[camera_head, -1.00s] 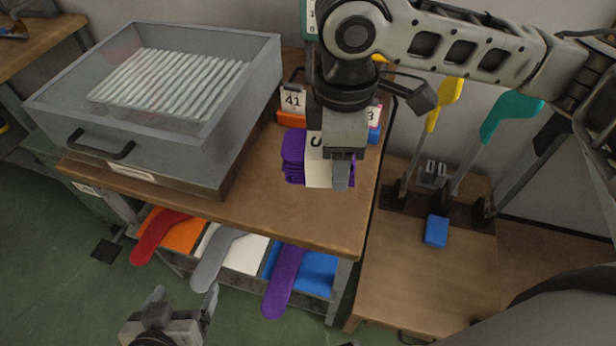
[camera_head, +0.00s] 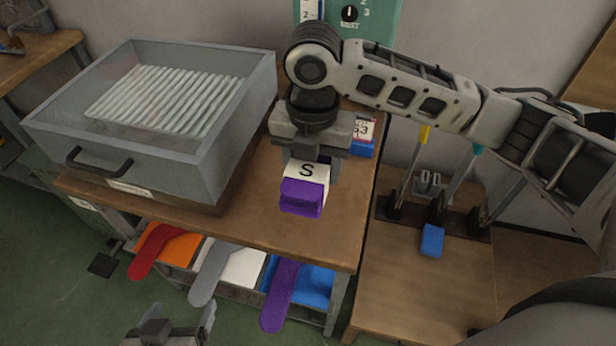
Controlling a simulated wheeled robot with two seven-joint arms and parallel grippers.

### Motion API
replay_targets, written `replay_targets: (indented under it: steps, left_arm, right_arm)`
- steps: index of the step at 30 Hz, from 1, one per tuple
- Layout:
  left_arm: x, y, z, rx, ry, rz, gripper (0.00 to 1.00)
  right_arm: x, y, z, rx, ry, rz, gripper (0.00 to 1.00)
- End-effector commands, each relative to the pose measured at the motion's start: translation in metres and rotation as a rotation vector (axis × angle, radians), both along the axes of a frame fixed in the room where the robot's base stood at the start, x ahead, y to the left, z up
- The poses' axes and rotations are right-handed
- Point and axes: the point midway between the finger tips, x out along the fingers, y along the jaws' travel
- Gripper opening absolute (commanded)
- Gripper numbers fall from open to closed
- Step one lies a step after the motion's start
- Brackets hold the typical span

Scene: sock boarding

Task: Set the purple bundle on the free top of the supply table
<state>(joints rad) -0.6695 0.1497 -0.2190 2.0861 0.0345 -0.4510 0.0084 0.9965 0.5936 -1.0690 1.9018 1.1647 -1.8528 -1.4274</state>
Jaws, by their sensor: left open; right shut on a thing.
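The purple bundle (camera_head: 302,197) has a white band (camera_head: 308,172) marked "S". My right gripper (camera_head: 308,165) points down and is shut on the bundle, over the wooden top of the supply table (camera_head: 245,205). Whether the bundle touches the top or hangs just above it I cannot tell. My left gripper (camera_head: 178,322) is open and empty at the bottom edge, in front of the table and away from the bundle.
A grey metal tray box (camera_head: 150,165) with white rods covers the table's left part. A blue holder with a number card (camera_head: 362,138) stands behind my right gripper. Red, grey and purple socks hang from the shelf below. The top's front right is bare.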

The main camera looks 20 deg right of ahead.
Motion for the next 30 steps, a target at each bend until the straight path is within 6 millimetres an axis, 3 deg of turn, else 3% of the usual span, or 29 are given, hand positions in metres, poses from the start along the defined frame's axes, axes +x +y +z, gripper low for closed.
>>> replay_targets:
  steps: [3,9,16,22,30]
  left_arm:
    - [0.001,-0.001,0.000,-0.005,-0.007,0.001,0.82]
    - [0.003,-0.001,0.002,-0.012,-0.013,0.002,0.82]
    - [0.003,-0.001,0.001,-0.014,-0.012,0.003,0.82]
    - [0.002,-0.002,0.002,-0.016,-0.010,0.007,0.82]
    - [0.001,-0.001,0.000,-0.015,-0.006,0.007,0.82]
  right_arm:
    - [0.021,-0.005,-0.025,-0.002,0.002,-0.002,0.32]
    - [0.043,-0.009,-0.050,0.000,0.000,0.000,0.32]
    - [0.053,-0.011,-0.063,0.000,0.000,0.000,0.32]
    - [0.051,-0.011,-0.090,0.000,0.000,0.002,0.32]
    - [0.052,-0.011,-0.092,0.000,-0.001,0.002,0.32]
